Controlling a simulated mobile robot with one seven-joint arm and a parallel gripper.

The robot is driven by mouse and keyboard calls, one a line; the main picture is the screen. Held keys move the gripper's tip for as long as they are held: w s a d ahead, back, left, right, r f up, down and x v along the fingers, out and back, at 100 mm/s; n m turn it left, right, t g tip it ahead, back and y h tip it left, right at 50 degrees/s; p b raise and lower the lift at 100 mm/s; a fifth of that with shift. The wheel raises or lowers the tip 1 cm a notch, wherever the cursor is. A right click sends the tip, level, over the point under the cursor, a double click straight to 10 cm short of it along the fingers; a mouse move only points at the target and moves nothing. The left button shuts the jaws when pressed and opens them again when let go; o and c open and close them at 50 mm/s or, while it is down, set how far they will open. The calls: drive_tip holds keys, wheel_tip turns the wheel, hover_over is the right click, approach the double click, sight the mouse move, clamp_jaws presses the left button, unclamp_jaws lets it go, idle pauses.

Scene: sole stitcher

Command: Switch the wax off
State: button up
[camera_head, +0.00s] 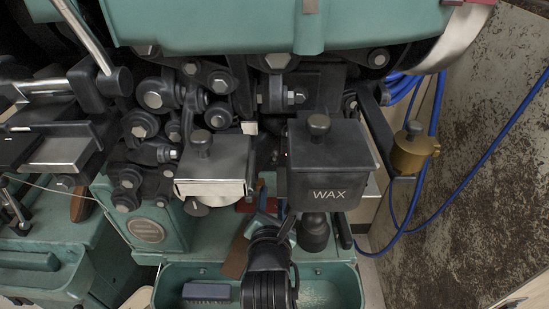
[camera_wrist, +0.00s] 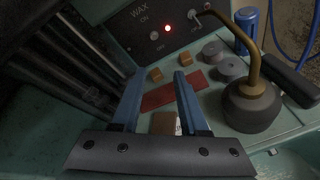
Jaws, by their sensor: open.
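In the wrist view a dark panel (camera_wrist: 140,42) bears the word WAX, ON and OFF markings, and a lit red lamp (camera_wrist: 168,28). A small round pale part (camera_wrist: 153,35) sits left of the lamp, and a toggle lever (camera_wrist: 195,19) sits right of it. I cannot tell the switch position. My gripper (camera_wrist: 158,74) is open and empty, its two blue fingers pointing toward the panel and apart from it. In the head view the dark box marked WAX (camera_head: 328,172) stands above and right of my wrist (camera_head: 268,262); the switch panel is hidden there.
A dark pot with a brass pipe (camera_wrist: 252,105) stands at right. Dark rods (camera_wrist: 70,60) run along the left. A green tray (camera_head: 325,285) holds a brush (camera_head: 207,292).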

sight(274, 160)
drive_tip(key=x, duration=0.3)
drive_tip(key=r+b+x, duration=0.1)
drive_tip(key=x, duration=0.3)
drive_tip(key=w+r+x, duration=0.1)
drive_tip(key=x, duration=0.3)
drive_tip(key=shift+w+r, duration=0.15)
drive_tip(key=shift+r, duration=0.05)
drive_tip(key=shift+b+x, duration=0.3)
drive_tip(key=shift+x, duration=0.65)
clamp_jaws()
